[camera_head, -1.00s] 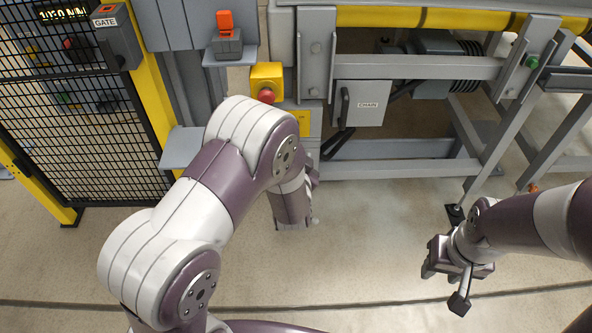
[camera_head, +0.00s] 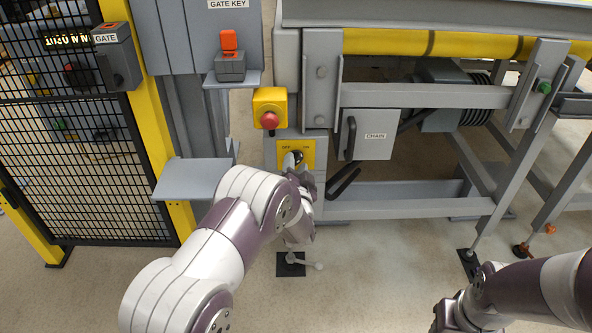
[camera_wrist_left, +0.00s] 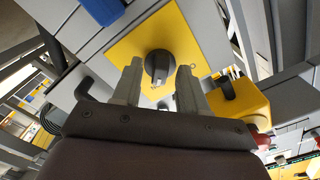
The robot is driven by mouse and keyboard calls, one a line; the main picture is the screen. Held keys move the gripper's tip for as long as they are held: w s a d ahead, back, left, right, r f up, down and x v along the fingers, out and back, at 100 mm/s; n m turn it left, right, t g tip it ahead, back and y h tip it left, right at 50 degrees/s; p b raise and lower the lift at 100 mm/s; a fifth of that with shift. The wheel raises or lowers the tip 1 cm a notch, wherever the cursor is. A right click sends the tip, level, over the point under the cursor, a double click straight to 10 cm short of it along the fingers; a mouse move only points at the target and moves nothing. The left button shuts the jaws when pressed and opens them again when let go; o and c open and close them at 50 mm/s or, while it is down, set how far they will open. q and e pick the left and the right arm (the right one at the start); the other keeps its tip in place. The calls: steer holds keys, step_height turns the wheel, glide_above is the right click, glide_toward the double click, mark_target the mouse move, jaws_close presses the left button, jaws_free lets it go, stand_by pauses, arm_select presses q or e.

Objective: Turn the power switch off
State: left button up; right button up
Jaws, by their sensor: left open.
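The power switch is a dark rotary knob (camera_wrist_left: 158,66) on a yellow plate (camera_wrist_left: 185,32), seen in the left wrist view. In the head view the yellow plate (camera_head: 308,148) sits on a grey box below the red button, with the knob (camera_head: 297,158) partly hidden by my gripper. My left gripper (camera_wrist_left: 158,88) is open, its two fingers on either side of the knob or just short of it; I cannot tell if they touch. My right gripper (camera_head: 452,312) is at the lower right, partly cut off, far from the switch.
A red emergency button (camera_head: 269,120) on a yellow box (camera_head: 270,100) is just above the switch. A grey box labelled CHAIN (camera_head: 374,135) with a handle is to the right. A grey shelf (camera_head: 192,178) and the mesh gate (camera_head: 75,150) are at the left.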

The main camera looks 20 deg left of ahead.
arm_select(q)
jaws_close()
steer(key=n, duration=0.4)
steer(key=shift+n, duration=0.3)
steer(key=n, duration=0.4)
steer(key=shift+n, duration=0.3)
steer(key=n+b, duration=0.1)
steer(key=n, duration=0.3)
steer(key=shift+d+f+n, duration=0.1)
steer(key=shift+n, duration=0.2)
steer(key=shift+n+b, duration=0.55)
steer(key=shift+n, duration=1.55)
